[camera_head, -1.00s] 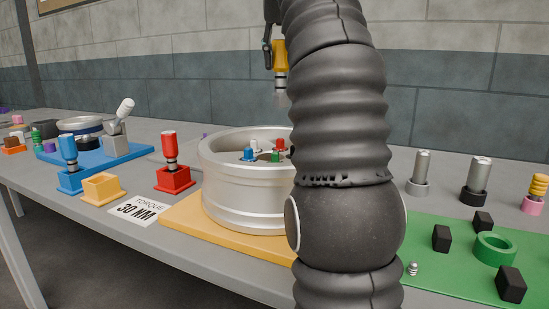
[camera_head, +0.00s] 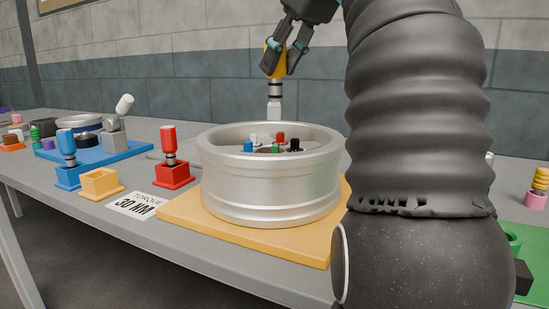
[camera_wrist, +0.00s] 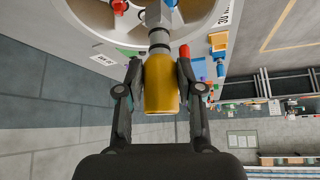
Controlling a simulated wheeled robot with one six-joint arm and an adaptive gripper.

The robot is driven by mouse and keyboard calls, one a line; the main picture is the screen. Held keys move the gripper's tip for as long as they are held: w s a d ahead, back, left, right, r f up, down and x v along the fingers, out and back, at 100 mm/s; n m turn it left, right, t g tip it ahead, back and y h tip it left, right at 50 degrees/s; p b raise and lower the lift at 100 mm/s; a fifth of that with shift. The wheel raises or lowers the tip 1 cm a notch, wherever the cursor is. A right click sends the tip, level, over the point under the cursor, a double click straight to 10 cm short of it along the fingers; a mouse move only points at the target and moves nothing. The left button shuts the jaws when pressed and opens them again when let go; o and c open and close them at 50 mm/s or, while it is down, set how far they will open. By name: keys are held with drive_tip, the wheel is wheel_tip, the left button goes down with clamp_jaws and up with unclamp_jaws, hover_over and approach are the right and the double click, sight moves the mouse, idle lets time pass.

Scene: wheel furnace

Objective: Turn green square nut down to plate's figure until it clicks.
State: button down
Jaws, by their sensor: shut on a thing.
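My gripper (camera_head: 283,62) is shut on a yellow-handled tool (camera_head: 274,64) with a dark-banded shaft and a pale metal socket (camera_head: 274,111). The tool hangs upright over the wheel (camera_head: 270,187). In the wrist view the yellow handle (camera_wrist: 161,85) is between my fingers. The green nut (camera_head: 275,149) sits low inside the silver wheel, below the socket and apart from it in the head view; only its top shows.
Blue (camera_head: 248,146), red (camera_head: 280,138) and black (camera_head: 295,145) nuts stand around the green one. The wheel rests on a yellow board (camera_head: 185,218). A red tool in a red holder (camera_head: 173,176), an empty yellow holder (camera_head: 101,184) and a blue tool (camera_head: 67,150) stand at left.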

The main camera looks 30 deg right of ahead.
sight(280, 102)
drive_tip(key=shift+f, duration=0.35)
drive_tip(key=shift+f+b, duration=1.3)
drive_tip(key=shift+f, duration=0.15)
drive_tip(key=shift+f+b, duration=0.65)
drive_tip(key=shift+f, duration=0.75)
idle(1.4)
drive_tip(key=c, duration=0.7)
unclamp_jaws()
drive_tip(key=shift+o, duration=0.2)
